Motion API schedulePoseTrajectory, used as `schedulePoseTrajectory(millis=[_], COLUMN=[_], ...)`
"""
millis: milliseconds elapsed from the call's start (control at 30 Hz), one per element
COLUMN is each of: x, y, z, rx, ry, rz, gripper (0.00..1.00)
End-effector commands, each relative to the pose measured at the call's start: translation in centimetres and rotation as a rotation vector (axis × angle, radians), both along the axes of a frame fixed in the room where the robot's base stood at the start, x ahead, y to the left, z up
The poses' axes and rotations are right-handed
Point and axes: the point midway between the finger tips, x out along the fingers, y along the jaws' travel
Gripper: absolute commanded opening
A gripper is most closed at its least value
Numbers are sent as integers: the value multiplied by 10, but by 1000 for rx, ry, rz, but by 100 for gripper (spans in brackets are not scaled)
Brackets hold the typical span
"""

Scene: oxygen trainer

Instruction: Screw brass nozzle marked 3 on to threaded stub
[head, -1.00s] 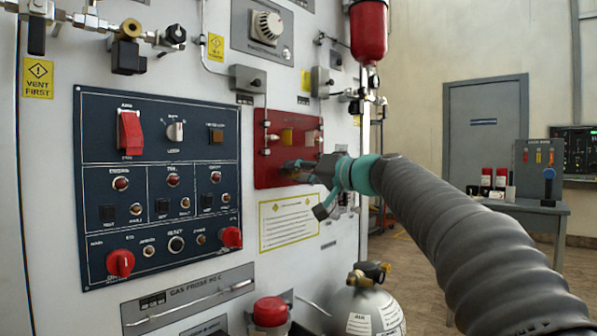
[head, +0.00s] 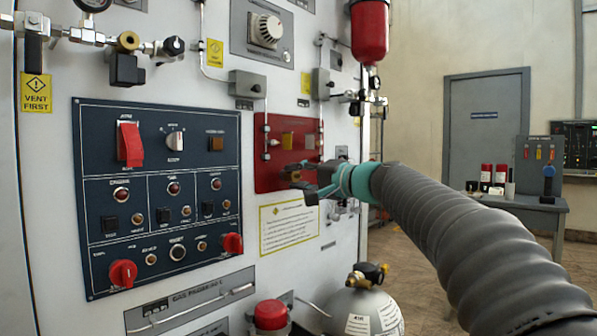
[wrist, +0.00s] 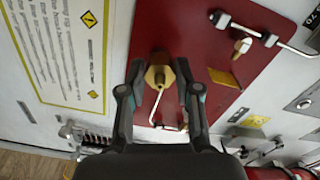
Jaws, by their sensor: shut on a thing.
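The brass nozzle (wrist: 158,76) shows in the wrist view as a hexagonal brass piece with a dark centre, between the fingertips of my gripper (wrist: 160,72). My gripper is shut on it, in front of the red panel (wrist: 205,20). In the head view my gripper (head: 303,180) is at the lower right part of the red panel (head: 266,180), with a small bit of brass (head: 294,176) at its fingertips. The mark 3 cannot be read. The threaded stub cannot be made out, so I cannot tell whether the nozzle touches it.
A thin pipe with fittings (wrist: 245,33) and a yellow tag (wrist: 223,78) are on the red panel, right of my gripper. A printed notice (head: 289,226) is below the panel. A gas cylinder (head: 362,312) and a red-capped fitting (head: 270,314) stand lower down.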

Motion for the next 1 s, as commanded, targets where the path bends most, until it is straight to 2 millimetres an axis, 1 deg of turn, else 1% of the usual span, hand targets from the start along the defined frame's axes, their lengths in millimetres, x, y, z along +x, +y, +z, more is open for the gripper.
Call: schedulePoseTrajectory(millis=[333, 500, 667, 700, 767, 800, 1000], x=[0, 0, 0, 0, 0, 0, 0], y=[0, 0, 0, 0, 0, 0, 0], z=[0, 1, -1, -1, -1, -1, 0], rx=[21, 77, 78, 78, 78, 78, 77], ry=[25, 99, 99, 99, 99, 99, 98], rz=[0, 0, 1, 1, 1, 1, 1], gripper=[2, 2, 2, 40, 55, 58, 58])
